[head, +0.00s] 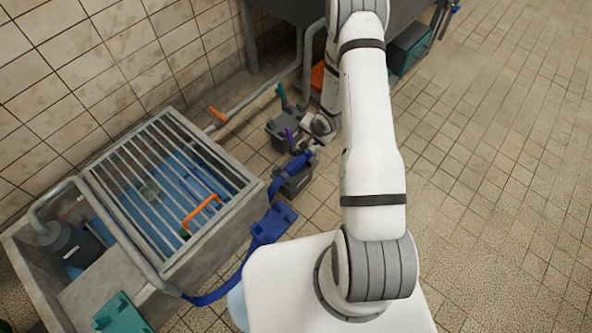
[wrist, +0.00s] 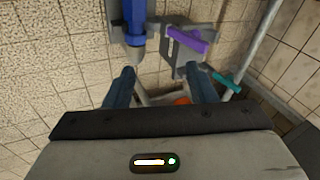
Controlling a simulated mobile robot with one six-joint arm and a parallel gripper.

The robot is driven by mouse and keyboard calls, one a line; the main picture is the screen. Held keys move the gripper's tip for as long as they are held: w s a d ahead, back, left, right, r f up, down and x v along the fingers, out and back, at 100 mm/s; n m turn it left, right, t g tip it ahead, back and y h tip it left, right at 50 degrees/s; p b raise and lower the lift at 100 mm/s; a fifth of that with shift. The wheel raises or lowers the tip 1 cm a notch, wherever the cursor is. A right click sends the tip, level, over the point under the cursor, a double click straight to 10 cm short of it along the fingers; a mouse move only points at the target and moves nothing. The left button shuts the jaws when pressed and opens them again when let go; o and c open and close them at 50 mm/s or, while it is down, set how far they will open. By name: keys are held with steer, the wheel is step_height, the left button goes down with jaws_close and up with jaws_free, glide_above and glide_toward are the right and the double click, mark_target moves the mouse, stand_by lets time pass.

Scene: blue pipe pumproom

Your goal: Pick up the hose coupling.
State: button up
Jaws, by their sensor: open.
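A blue cylindrical piece with a grey tip (wrist: 134,32), which looks like the hose coupling, shows at the top of the wrist view, left of centre. In the head view the blue piece (head: 297,163) lies over a dark grey box, at the end of a blue hose. My gripper (wrist: 160,72) is open, with nothing between its two dark fingers. The coupling's tip is beyond the left finger in the wrist view, apart from it as far as I can tell. In the head view my gripper (head: 314,146) is close above it, partly hidden by my arm.
A grey box with a purple handle (wrist: 188,40) stands beside the coupling. A teal handle (wrist: 226,82) and a grey pipe (wrist: 258,45) are farther right. A grated basin (head: 218,222) fills the left of the head view. Tiled floor (head: 490,170) is clear at the right.

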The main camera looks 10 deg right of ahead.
steer(key=m+y+b, duration=0.1)
steer(key=y+b, duration=0.1)
glide_toward(297, 165)
steer(key=w+f, duration=0.1)
steer(key=a+f, duration=0.1)
steer(key=w+f+b, duration=0.1)
steer(key=f, duration=0.1)
steer(key=shift+a+m, duration=0.3)
steer(key=shift+a, duration=0.1)
steer(key=b+x, duration=0.2)
steer(key=x, duration=0.3)
steer(key=shift+d, duration=0.1)
steer(key=shift+c, duration=0.2)
